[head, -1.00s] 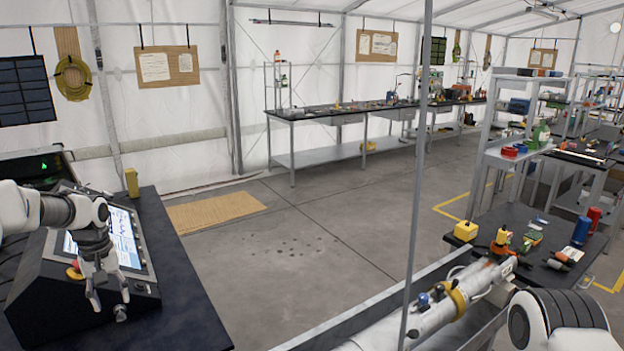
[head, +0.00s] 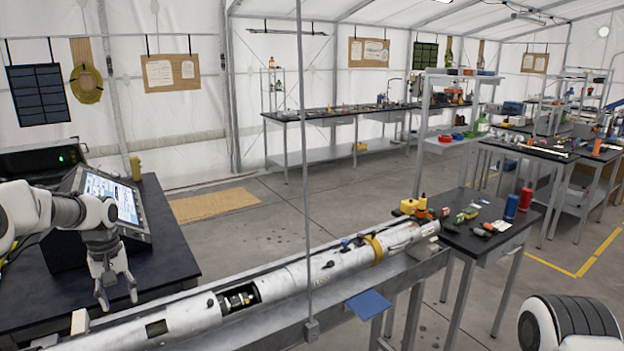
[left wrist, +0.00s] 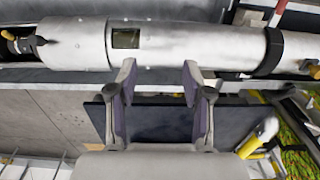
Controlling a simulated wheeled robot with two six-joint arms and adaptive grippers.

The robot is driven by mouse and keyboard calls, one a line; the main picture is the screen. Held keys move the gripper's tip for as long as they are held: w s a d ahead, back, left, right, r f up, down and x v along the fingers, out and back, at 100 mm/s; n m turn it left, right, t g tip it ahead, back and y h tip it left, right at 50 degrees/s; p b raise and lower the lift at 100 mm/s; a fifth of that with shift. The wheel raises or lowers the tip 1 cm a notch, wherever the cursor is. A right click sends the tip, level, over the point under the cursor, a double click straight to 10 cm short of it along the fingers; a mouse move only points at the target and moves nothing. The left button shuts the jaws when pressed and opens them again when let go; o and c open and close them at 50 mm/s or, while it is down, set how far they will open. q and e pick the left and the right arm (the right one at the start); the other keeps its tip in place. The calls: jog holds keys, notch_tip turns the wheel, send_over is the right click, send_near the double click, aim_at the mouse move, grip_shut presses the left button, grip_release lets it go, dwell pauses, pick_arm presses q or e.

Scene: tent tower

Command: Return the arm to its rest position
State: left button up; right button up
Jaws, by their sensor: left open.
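My left arm comes in from the left in the head view. Its gripper (head: 117,291) hangs fingers-down over the front of the black bench, open and empty. In the left wrist view the two fingers (left wrist: 160,105) stand apart with nothing between them. A long silver cylinder (left wrist: 190,45) lies beyond the fingertips there, with a small dark window in its side. My right gripper is not seen; only a rounded white and black part of my right arm shows at the bottom right.
The silver cylinder (head: 290,283) lies in a long metal trough beside a thin upright pole (head: 305,150). A console with a screen (head: 110,200) stands on the black bench (head: 165,240) behind my left arm. A small table (head: 470,236) holds tools and bottles. Floor beyond is open.

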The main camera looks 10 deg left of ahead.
pick_arm(q)
jog(key=s+d+f+m+g+b, duration=0.1)
jog(key=s+d+f+g+b, duration=0.1)
jog(key=s+d+f, duration=0.5)
jog(key=s+d+f+m+g+b, duration=0.1)
jog(key=s+d+f, duration=0.2)
jog(key=f, duration=0.8)
jog(key=s+d+f+m+g+b, duration=0.1)
jog(key=s+d+f+g+b, duration=0.1)
jog(key=s+d+f, duration=0.5)
jog(key=s+d+f+m+b, duration=0.1)
jog(key=s+d+f, duration=0.2)
jog(key=s+f, duration=0.2)
jog(key=s+d+f+m, duration=0.1)
jog(key=s+d+f, duration=0.2)
jog(key=s+f, duration=0.15)
jog(key=s+d+f+m+t+b, duration=0.15)
jog(key=s+d, duration=0.25)
jog(key=s, duration=0.9)
jog(key=w+m+t, duration=0.1)
jog(key=w+t, duration=0.2)
jog(key=w, duration=0.1)
jog(key=shift+w+a+r+t, duration=0.1)
jog(key=shift+a+t, duration=0.05)
jog(key=shift+t, duration=0.2)
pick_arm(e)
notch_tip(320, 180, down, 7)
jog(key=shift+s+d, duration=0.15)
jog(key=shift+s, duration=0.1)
